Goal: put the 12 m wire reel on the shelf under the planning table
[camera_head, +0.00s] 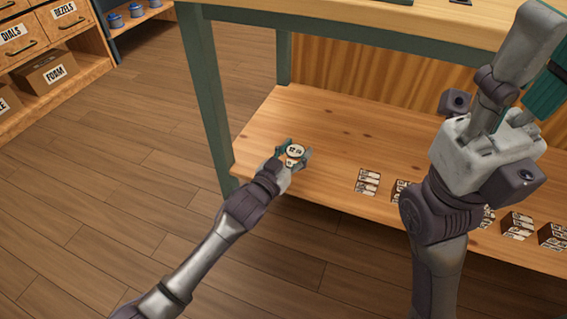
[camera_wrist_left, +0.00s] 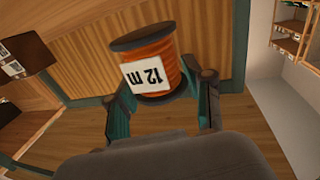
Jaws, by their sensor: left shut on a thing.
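The 12 m wire reel (camera_wrist_left: 163,48) has orange wire, dark end discs and a white label reading "12 m". My left gripper (camera_wrist_left: 165,100) is shut on it, with a finger on either side. In the head view the reel (camera_head: 296,150) shows as a small pale label in my left gripper (camera_head: 292,160), at the front left of the wooden shelf (camera_head: 325,122). I cannot tell whether the reel touches the shelf. The planning table (camera_head: 350,22) stands above the shelf on green legs. My right arm is in the head view, but I cannot make out its gripper.
Several small labelled boxes (camera_head: 368,181) stand along the shelf's front edge, to the right of the reel. A green table leg (camera_head: 207,110) is close to the left of my gripper. A drawer cabinet (camera_head: 50,45) stands at the upper left.

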